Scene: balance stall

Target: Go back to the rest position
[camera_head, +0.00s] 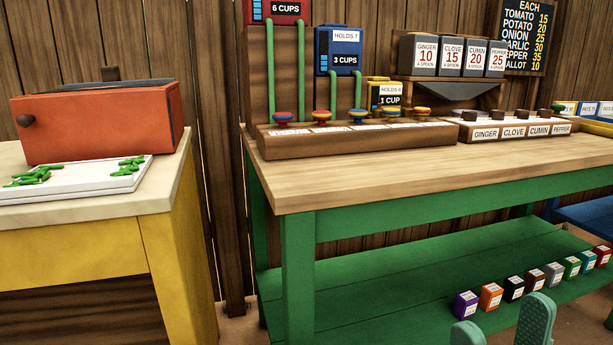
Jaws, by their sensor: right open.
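My right gripper (501,336) shows at the bottom edge, right of the middle, as two pale green fingers set apart with nothing between them. It is open and in front of the green table's lower shelf (400,285). The rest of it is below the frame. My left gripper is not in view.
A green table with a wooden top (350,185) bears a knob panel (350,138) and a spice dispenser (455,85). Several small coloured boxes (490,296) line the shelf. A yellow table (80,250) at left bears a red box (95,125) and white board (75,182).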

